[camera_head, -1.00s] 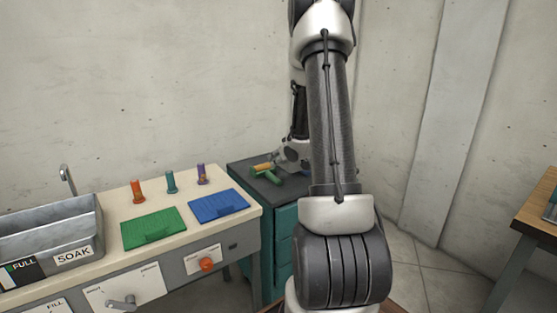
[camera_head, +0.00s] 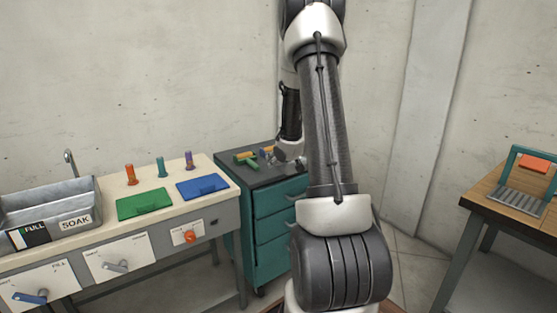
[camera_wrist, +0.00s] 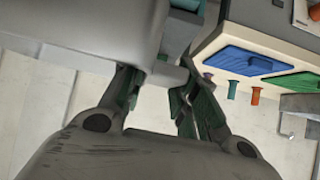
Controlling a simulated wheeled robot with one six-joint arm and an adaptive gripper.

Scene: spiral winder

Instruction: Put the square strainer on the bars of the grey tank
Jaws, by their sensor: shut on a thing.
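My gripper (camera_wrist: 160,88) shows in the wrist view with its green-padded fingers closed on a narrow tab. The tab joins a large plain grey body (camera_wrist: 75,25) that fills the upper left; I take it for the square strainer, though its mesh and full outline do not show. The grey tank (camera_head: 45,193), labelled SOAK, stands at the left end of the bench. Its corner also shows at the right of the wrist view (camera_wrist: 301,104). I cannot make out its bars.
The bench carries a green panel (camera_head: 145,203), a blue panel (camera_head: 203,186) and three coloured pegs; a tap (camera_head: 70,162) rises behind the tank. A teal cabinet (camera_head: 273,215) with a few small tools stands beside it. A wooden table (camera_head: 497,221) is at right.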

